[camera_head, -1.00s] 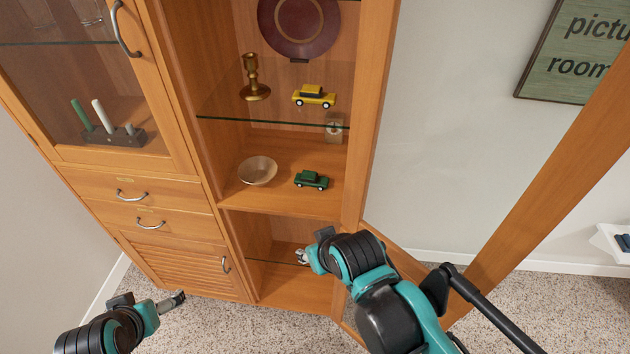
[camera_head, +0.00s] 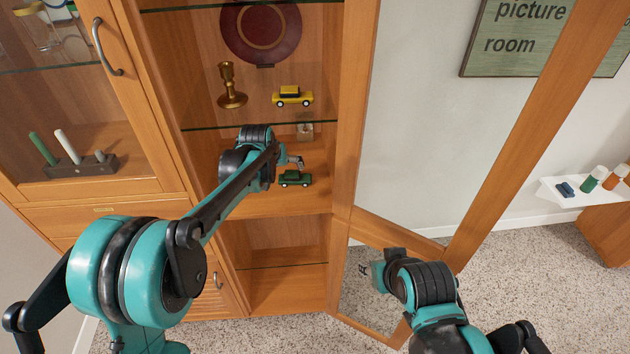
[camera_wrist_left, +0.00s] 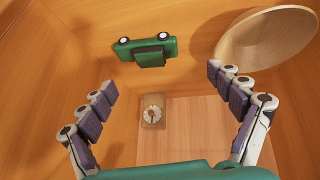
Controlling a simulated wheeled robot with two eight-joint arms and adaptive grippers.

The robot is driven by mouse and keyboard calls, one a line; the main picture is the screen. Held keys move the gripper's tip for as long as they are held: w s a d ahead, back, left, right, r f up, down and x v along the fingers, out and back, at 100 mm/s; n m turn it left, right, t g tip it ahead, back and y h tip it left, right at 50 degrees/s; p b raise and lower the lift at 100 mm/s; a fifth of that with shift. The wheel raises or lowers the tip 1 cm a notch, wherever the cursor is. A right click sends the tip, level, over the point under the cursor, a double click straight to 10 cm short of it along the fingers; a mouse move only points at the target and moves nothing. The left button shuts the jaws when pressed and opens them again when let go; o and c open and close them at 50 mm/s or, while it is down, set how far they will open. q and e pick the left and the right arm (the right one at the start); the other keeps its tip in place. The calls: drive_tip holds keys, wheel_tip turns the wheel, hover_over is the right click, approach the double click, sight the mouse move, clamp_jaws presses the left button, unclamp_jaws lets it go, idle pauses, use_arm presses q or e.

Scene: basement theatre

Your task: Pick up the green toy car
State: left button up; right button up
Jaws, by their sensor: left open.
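The green toy car (camera_head: 295,179) stands on a wooden shelf of the open cabinet, below the glass shelf.
A wooden bowl (camera_wrist_left: 268,34) is near the car in the left wrist view; my arm hides it in the head view. A small box with a round face (camera_head: 305,130) stands behind. The glass shelf above holds a yellow car (camera_head: 293,96) and a brass candlestick (camera_head: 230,86).

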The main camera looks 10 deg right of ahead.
sight(288, 175)
use_arm(q)
drive_tip(key=b+x, duration=0.1)
drive_tip(key=x, duration=0.1)
drive_tip(key=b+x, duration=0.1)
drive_tip(key=x, duration=0.2)
drive_tip(key=b+x, duration=0.1)
drive_tip(key=x, duration=0.1)
drive_tip(key=shift+w+d+f, duration=0.2)
drive_tip(key=shift+d+f, duration=0.1)
drive_tip(key=shift+d, duration=0.15)
drive_tip(key=shift+w+f, duration=0.2)
drive_tip(key=shift+f, duration=0.05)
drive_tip(key=shift+r, duration=0.1)
drive_tip(key=c, duration=1.4)
